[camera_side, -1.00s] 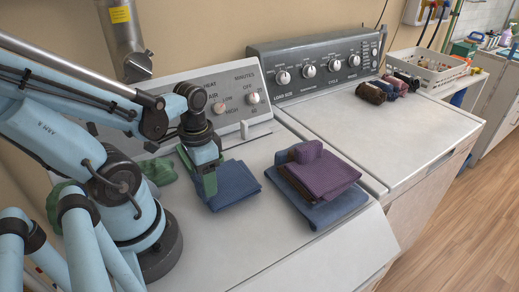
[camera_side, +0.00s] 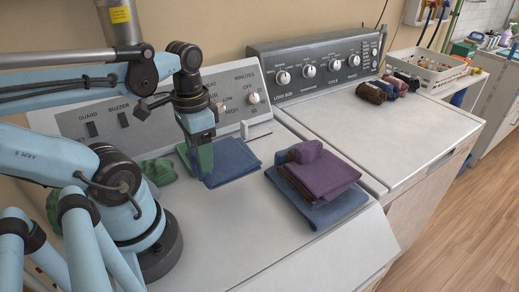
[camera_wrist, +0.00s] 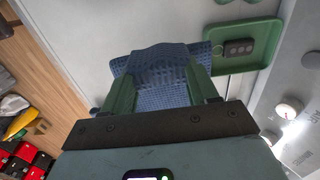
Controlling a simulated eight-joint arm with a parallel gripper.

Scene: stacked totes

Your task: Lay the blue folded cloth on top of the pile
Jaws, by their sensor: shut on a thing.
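The blue folded cloth (camera_side: 237,160) is held by my gripper (camera_side: 203,168), above the top of the near white machine. In the wrist view, my green fingers (camera_wrist: 162,74) are shut on a raised fold of the cloth (camera_wrist: 160,96). The pile stands to the right, apart from the cloth. It has a larger blue cloth (camera_side: 326,217) at the bottom, a brown layer (camera_side: 292,185) and a purple cloth (camera_side: 326,177) with a raised lump on top. The pile does not show in the wrist view.
A green tray (camera_wrist: 268,35) holds a dark fob (camera_wrist: 238,47) beside the held cloth. The control panel (camera_side: 226,95) rises behind. The machine's front top is clear. Dark rolled cloths (camera_side: 371,93) lie on the far machine.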

